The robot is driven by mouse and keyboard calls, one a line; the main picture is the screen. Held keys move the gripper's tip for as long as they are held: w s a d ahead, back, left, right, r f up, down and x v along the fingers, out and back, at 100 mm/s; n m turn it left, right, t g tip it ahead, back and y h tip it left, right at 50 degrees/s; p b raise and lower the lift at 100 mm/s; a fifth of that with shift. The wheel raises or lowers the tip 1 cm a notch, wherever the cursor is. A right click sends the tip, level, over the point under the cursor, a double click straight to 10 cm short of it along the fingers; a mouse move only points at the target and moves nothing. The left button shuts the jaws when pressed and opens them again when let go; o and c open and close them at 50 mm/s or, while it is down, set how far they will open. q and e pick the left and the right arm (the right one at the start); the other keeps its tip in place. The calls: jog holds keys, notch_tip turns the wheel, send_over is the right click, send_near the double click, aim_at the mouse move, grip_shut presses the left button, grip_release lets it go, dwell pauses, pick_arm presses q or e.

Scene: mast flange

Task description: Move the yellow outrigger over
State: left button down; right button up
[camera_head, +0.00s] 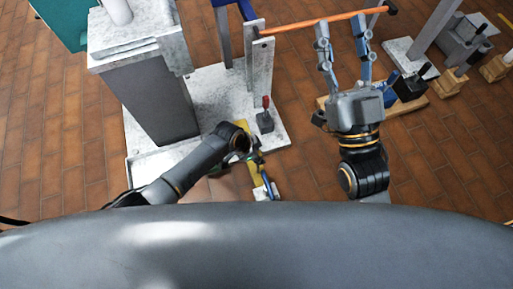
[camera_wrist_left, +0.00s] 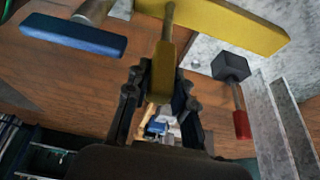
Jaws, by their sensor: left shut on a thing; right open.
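The yellow outrigger (camera_head: 254,174) shows in the head view beside the light base plate, partly hidden by my left arm. In the left wrist view its yellow beam (camera_wrist_left: 240,22) crosses the top, and a yellow grip (camera_wrist_left: 163,72) on a stem reaches down from it. My left gripper (camera_wrist_left: 160,82) is shut on that grip, one finger on each side. A blue bar (camera_wrist_left: 72,35) lies to the left in this view. My right gripper (camera_head: 342,30) is open, its blue-grey fingers spread at the orange bar (camera_head: 325,21); I cannot tell whether they touch it.
The speckled base plate (camera_head: 210,98) carries a grey column (camera_head: 155,100) and a dark block with a red-handled lever (camera_head: 265,116), close to my left gripper. Blocks and clamps on wooden pieces (camera_head: 412,104) stand at right. Brick floor is clear at far left and lower right.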

pick_arm(q)
jog(key=shift+s+d+f+p, duration=0.1)
jog(key=shift+s+d+p, duration=0.2)
jog(key=shift+s, duration=0.45)
jog(key=shift+s+d+p, duration=0.2)
jog(key=shift+s+p, duration=0.15)
jog(key=shift+s, duration=0.4)
pick_arm(e)
notch_tip(320, 180, down, 7)
jog(key=w+g+h, duration=0.1)
jog(key=w+g, duration=0.1)
jog(key=g, duration=0.2)
jog(key=shift+w+d+g+h, duration=0.15)
jog(key=shift+w+g+h, duration=0.15)
jog(key=shift+w+g, duration=0.1)
pick_arm(q)
jog(key=c, duration=1.1)
grip_release()
jog(key=shift+s, duration=0.1)
pick_arm(e)
jog(key=shift+s+r, duration=0.1)
pick_arm(q)
jog(key=shift+a, duration=0.1)
jog(key=v, duration=1.2)
